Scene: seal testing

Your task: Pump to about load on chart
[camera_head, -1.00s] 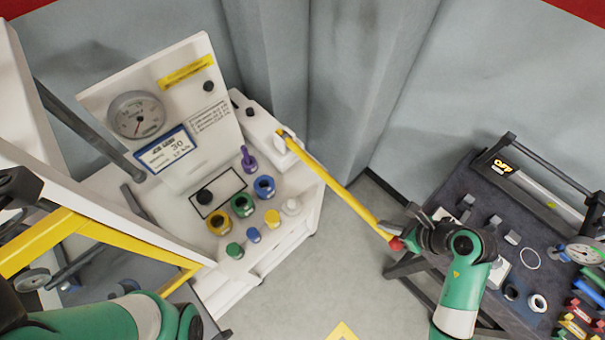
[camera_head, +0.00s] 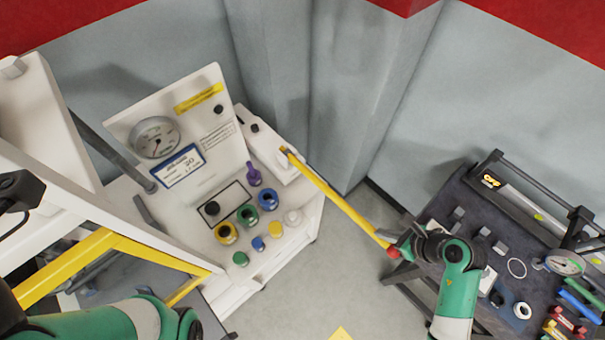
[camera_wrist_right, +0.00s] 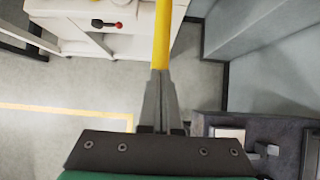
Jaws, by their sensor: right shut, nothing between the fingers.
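The white test bench has an upright panel (camera_head: 215,110) with a round gauge (camera_head: 155,138) and a blue-framed chart card (camera_head: 178,166); its small print is too small to read. A long yellow pump lever (camera_head: 335,200) slopes from the bench's right side down to a red tip (camera_head: 393,252). My right gripper (camera_head: 399,245) is at the lever's red end, its fingers shut with nothing between them. In the right wrist view the shut fingers (camera_wrist_right: 158,76) line up with the yellow lever (camera_wrist_right: 163,35).
Coloured knobs and fittings, among them a blue one (camera_head: 268,200), stand on the bench top. A dark cart (camera_head: 455,205) with tools and a second gauge (camera_head: 565,262) stands at the right. Grey floor lies between bench and cart.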

